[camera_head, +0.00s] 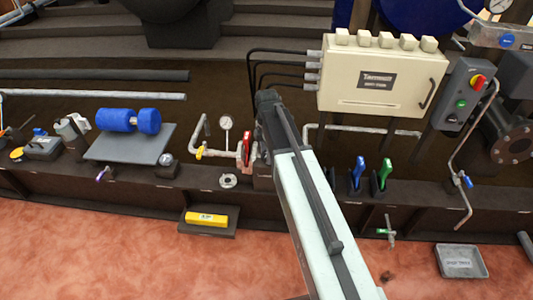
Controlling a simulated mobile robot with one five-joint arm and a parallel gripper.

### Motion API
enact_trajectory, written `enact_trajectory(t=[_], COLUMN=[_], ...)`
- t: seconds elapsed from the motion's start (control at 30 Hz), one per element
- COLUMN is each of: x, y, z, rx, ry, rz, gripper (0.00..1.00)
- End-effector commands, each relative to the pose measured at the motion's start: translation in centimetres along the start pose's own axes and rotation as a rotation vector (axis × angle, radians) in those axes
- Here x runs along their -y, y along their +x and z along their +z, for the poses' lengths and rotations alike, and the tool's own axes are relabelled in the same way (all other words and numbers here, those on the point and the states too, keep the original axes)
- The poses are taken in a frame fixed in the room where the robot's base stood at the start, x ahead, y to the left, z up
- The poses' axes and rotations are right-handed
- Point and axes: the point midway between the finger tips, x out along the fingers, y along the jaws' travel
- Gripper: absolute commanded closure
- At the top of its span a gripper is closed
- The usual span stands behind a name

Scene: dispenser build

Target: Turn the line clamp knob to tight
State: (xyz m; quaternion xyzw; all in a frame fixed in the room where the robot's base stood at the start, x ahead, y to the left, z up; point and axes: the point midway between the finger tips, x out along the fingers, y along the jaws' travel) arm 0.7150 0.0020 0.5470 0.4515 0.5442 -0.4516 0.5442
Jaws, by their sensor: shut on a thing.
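My arm reaches from the lower right up to the pipework at the middle of the bench. My gripper (266,118) is at the arm's dark far end, beside a red part (248,146) on the pipe with the gauge. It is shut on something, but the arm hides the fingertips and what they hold. I cannot make out the line clamp knob for certain, nor how far it is turned. I cannot tell whether the red part touches my gripper.
A gauge (226,123) and yellow-handled valve (199,153) are just left of my gripper. A cream control box (381,78) stands behind right. Blue (358,172) and green (385,173) levers are right of my arm. A yellow block (206,219) lies in front, left.

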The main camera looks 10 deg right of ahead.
Motion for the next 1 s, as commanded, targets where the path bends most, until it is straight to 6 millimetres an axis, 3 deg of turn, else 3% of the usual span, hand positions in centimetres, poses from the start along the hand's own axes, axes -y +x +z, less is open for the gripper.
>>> enact_trajectory(t=[1.0], x=[-0.03], y=[0.0], z=[-0.11], rx=[0.0], ry=[0.959], rz=[0.0], gripper=[0.97])
